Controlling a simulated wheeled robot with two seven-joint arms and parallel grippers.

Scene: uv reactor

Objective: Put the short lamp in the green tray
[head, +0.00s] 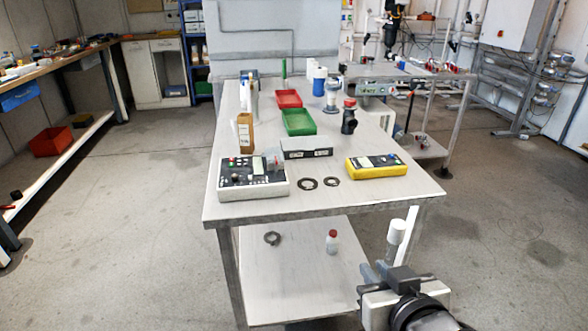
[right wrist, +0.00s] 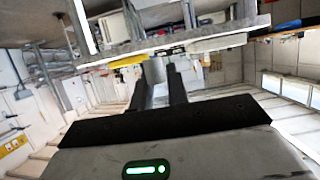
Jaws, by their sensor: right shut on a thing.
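The green tray (head: 299,123) lies on the white table, behind the black-and-white box, and looks empty. My right gripper (head: 386,268) is at the lower right, in front of the table's near right corner and off the tabletop. It is shut on a short, pale cylinder with a white end (head: 398,230), which looks like the short lamp and points upward. In the right wrist view the fingers (right wrist: 158,82) are close together with a pale thing (right wrist: 158,92) between them. My left gripper is out of view.
The table (head: 225,208) also holds a control box (head: 252,186), a yellow meter (head: 377,166), two dark rings, a brown box (head: 245,132), a dark fitting with a red cap (head: 348,118) and a red tray (head: 288,99). A lower shelf (head: 300,280) holds a ring and a small bottle.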

